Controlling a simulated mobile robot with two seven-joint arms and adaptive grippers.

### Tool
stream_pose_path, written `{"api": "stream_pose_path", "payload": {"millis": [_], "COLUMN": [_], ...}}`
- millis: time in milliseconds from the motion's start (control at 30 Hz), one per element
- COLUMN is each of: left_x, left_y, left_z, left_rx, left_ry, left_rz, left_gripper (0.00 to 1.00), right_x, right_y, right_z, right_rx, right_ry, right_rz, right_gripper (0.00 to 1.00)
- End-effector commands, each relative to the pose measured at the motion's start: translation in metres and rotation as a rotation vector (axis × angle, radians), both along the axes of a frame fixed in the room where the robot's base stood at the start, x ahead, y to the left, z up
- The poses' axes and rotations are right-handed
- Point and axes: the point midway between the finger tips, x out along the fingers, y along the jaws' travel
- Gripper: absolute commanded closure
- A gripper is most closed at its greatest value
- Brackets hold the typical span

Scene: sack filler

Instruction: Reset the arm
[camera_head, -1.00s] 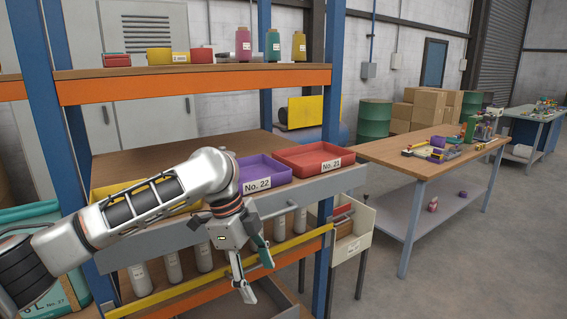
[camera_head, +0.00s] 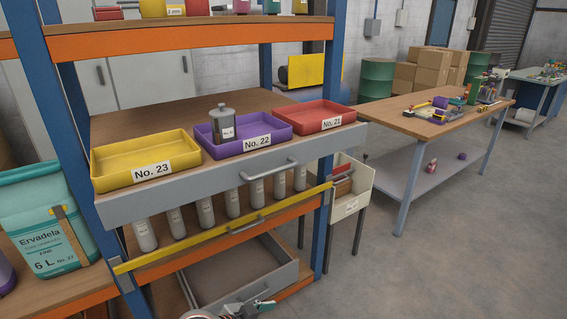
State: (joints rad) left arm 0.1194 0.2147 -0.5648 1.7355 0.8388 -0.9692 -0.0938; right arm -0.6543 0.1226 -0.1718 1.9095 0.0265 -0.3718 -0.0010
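Only a small part of my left gripper (camera_head: 250,309) shows at the bottom edge, in front of the open lower drawer. Most of it is cut off by the frame, so its opening cannot be judged. It appears apart from the trays. My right gripper is not in view. A grey metal canister (camera_head: 222,124) with a lid knob stands upright in the purple tray No. 22 (camera_head: 262,144).
The yellow tray No. 23 (camera_head: 110,178) and red tray No. 21 (camera_head: 335,108) flank the purple one on a pulled-out shelf (camera_head: 230,178). Below are several grey cylinders and an open drawer (camera_head: 215,272). A teal sack (camera_head: 38,222) stands left. Floor is clear at right.

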Motion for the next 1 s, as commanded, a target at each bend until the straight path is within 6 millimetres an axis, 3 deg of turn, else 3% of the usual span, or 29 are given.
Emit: {"api": "stream_pose_path", "payload": {"millis": [33,167,300,500,600,733,1000], "left_x": [-0.012,-0.035,-0.071,-0.132,-0.157,-0.174,-0.178], "left_y": [0.012,0.051,0.100,0.169,0.193,0.209,0.213], "left_z": [-0.016,-0.046,-0.075,-0.102,-0.108,-0.110,-0.110], "left_rx": [-0.011,-0.012,0.013,0.090,0.128,0.156,0.164], "left_ry": [0.011,0.002,-0.014,-0.048,-0.064,-0.078,-0.084], "left_rz": [0.058,0.209,0.357,0.507,0.544,0.566,0.571], "left_gripper": [0.38,0.38,0.38,0.38,0.38,0.38,0.38], "right_x": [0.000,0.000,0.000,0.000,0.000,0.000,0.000], "right_y": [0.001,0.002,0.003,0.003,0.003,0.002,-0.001], "right_z": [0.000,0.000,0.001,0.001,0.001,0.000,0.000], "right_rx": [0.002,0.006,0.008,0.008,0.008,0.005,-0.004], "right_ry": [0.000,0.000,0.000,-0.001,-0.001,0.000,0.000], "right_rz": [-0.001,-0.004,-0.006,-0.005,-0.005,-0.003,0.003], "right_gripper": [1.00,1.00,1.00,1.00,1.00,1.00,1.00]}}
